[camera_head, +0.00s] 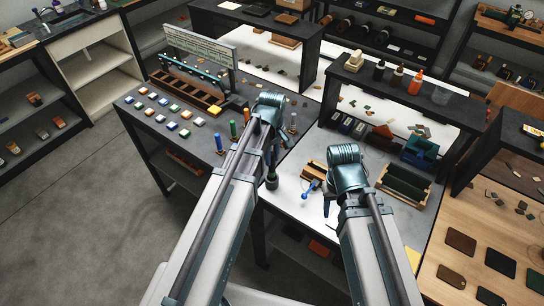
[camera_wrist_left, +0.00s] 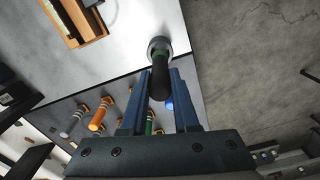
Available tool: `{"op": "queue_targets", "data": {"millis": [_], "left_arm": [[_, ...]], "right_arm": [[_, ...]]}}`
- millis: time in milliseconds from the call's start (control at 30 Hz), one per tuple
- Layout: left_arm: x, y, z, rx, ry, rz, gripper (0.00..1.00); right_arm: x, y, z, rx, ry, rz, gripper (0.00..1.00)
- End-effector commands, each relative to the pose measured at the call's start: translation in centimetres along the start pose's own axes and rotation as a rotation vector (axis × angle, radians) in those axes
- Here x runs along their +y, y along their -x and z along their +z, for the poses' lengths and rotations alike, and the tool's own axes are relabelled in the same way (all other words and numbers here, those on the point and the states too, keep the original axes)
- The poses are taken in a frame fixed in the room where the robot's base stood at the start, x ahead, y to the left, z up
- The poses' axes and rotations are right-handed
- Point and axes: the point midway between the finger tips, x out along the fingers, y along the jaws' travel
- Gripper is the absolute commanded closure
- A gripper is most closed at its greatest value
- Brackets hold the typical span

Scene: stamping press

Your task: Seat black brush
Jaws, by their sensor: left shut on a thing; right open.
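My left gripper (camera_head: 271,166) is shut on the black brush (camera_wrist_left: 161,82), which sits between its blue fingers in the left wrist view (camera_wrist_left: 160,100). The brush has a dark handle and a grey round end (camera_wrist_left: 158,47). In the head view the brush (camera_head: 272,182) hangs below the gripper near the table's front edge. Whether its end touches the table is unclear. Other brushes stand upright on the dark table: green (camera_head: 233,129), orange (camera_head: 247,115) and blue (camera_head: 219,142). My right gripper (camera_head: 327,206) is open, over the white table; its fingers are mostly hidden by its wrist.
A small wooden fixture (camera_head: 312,174) with a blue-handled item (camera_head: 309,192) lies between the arms. A green-lined wooden box (camera_head: 403,185) is right of the right arm. Coloured blocks (camera_head: 171,125) and a wooden rack (camera_head: 190,92) fill the left table.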

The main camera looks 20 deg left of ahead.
Motion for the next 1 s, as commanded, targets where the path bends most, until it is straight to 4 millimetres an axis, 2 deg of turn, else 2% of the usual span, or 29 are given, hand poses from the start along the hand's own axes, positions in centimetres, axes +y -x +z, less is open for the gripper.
{"op": "queue_targets", "data": {"millis": [1000], "left_arm": [[0.0, -3.0, 0.0, 0.000, 0.000, 0.000, 1.00]], "right_arm": [[-0.3, -3.0, -0.2, 0.000, 0.000, 0.000, 0.50]]}}
